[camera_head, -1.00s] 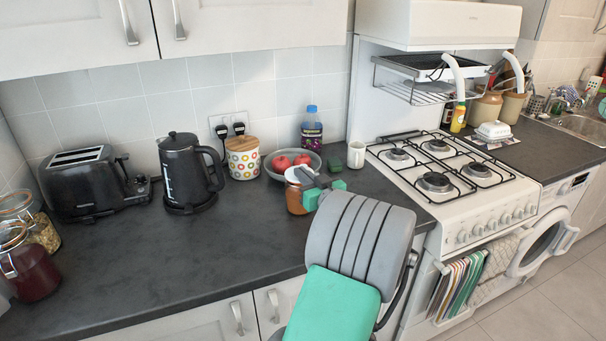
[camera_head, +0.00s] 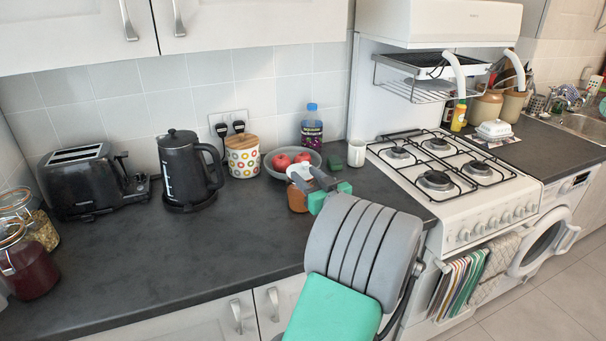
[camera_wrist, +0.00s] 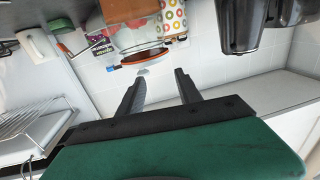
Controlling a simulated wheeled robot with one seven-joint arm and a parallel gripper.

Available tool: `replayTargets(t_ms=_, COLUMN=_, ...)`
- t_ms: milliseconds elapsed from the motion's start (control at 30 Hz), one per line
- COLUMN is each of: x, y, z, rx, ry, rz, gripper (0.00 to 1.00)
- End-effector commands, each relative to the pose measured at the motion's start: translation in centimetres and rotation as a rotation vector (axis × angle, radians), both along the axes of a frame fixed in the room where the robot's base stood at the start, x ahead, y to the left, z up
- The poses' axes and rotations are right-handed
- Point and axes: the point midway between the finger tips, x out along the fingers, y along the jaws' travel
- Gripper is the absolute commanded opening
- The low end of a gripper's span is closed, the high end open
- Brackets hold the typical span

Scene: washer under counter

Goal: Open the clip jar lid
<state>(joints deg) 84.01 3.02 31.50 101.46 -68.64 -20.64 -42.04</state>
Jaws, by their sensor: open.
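The clip jar (camera_head: 297,200) stands on the counter in front of the fruit bowl, with orange-brown contents and a pale top (camera_head: 299,172). My gripper (camera_head: 314,178) is at its upper right side, partly covering it. In the wrist view, which is upside down, the glass jar (camera_wrist: 138,38) has an orange seal ring (camera_wrist: 145,57) and a small pale piece just beyond the fingertips. There my gripper (camera_wrist: 158,76) has its two dark fingers apart with nothing between them. I cannot tell whether the lid is raised.
A fruit bowl (camera_head: 277,174), patterned canister (camera_head: 243,163) and blue-capped bottle (camera_head: 312,130) stand behind the jar. A mug (camera_head: 356,153) and green block (camera_head: 333,163) are to its right, by the stove (camera_head: 437,205). The kettle (camera_head: 184,170) is left.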

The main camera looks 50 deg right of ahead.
Motion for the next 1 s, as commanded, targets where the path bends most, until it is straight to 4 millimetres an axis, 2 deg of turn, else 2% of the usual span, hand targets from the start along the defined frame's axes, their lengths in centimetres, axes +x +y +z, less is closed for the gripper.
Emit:
replayTargets(t_ms=700, x=-5.5, y=2.3, z=-0.2, rx=-0.001, ry=0.0, rz=-0.003, gripper=0.42)
replayTargets(t_ms=1000, x=-6.3, y=2.8, z=0.0, rx=0.0, ry=0.0, rz=0.0, gripper=0.42)
